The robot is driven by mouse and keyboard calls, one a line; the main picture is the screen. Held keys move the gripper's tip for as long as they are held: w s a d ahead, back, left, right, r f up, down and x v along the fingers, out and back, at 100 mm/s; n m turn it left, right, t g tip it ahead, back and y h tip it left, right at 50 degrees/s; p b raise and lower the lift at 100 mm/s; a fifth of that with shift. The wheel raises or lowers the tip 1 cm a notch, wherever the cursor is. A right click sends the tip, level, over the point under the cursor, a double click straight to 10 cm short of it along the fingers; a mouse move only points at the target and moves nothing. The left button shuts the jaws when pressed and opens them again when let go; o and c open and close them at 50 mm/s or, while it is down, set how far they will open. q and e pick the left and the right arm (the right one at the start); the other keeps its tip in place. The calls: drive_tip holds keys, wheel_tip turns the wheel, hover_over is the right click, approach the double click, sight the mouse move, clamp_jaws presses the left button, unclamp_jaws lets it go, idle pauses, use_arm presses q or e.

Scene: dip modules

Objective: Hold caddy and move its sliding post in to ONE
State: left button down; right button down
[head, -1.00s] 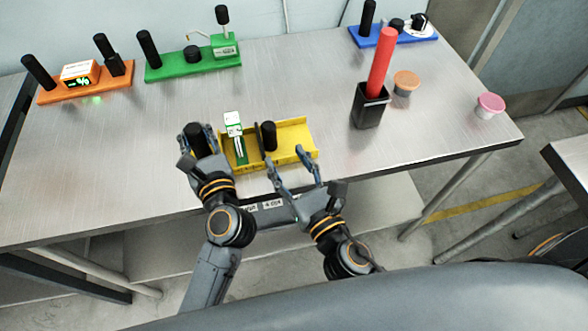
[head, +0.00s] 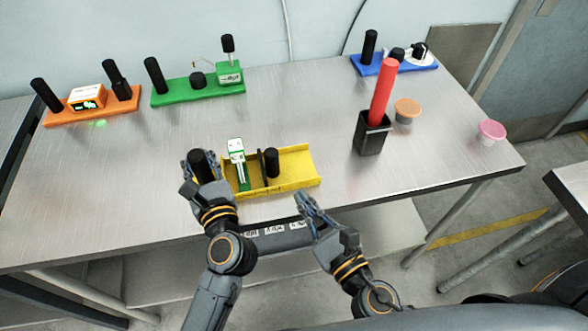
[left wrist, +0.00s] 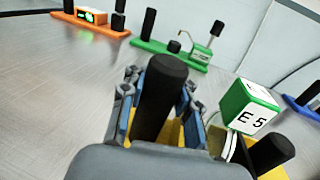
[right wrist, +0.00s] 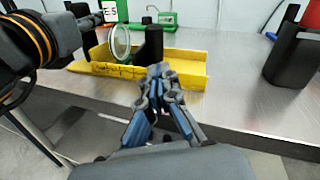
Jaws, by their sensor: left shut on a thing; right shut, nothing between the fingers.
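The yellow caddy (head: 300,160) is an open tray near the table's front edge. It also shows in the right wrist view (right wrist: 190,66). My left gripper (head: 203,168) is shut around the black handle (left wrist: 160,98) at the caddy's left end. The black sliding post (head: 271,163) stands upright around the caddy's middle, beside a thin dark plate. Left of it is a green and white piece (head: 238,163) topped by a cube reading "E 5" (left wrist: 250,107). My right gripper (right wrist: 158,72) is shut and empty, in front of the caddy and apart from the post. Markings on the caddy's front wall are unreadable.
A black cup (head: 372,138) holding a red rod stands to the right, near orange and pink tubs (head: 491,131). Orange (head: 95,112), green (head: 195,92) and blue (head: 395,66) modules stand along the back. The table between caddy and cup is clear.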

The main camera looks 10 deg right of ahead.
sight(270, 163)
drive_tip(key=d+n, duration=0.1)
drive_tip(key=n, duration=0.1)
drive_tip(key=d+n+y, duration=0.1)
drive_tip(key=n, duration=0.1)
drive_tip(key=d+n, duration=0.2)
drive_tip(key=n, duration=0.1)
drive_tip(key=shift+f+g+y, duration=0.3)
drive_tip(key=shift+f+y, duration=0.05)
drive_tip(key=shift+y, duration=0.05)
drive_tip(key=d+r+n+g+y, duration=0.25)
drive_tip(key=d+n, duration=0.25)
drive_tip(key=n, duration=0.6)
drive_tip(key=shift+t+y, duration=0.25)
drive_tip(key=shift+t, duration=0.2)
drive_tip(key=x, duration=1.1)
drive_tip(key=shift+s+a+f, duration=0.1)
drive_tip(key=shift+s+f, duration=0.05)
drive_tip(key=shift+f, duration=0.1)
drive_tip(key=shift+w+a, duration=0.15)
drive_tip(key=shift+a, duration=0.6)
drive_tip(key=shift+w+a, duration=0.15)
drive_tip(key=shift+a, duration=0.65)
drive_tip(key=a, duration=0.5)
drive_tip(key=shift+s, duration=0.1)
use_arm(q)
drive_tip(key=shift+d, duration=0.1)
use_arm(e)
drive_tip(key=shift+d, duration=0.15)
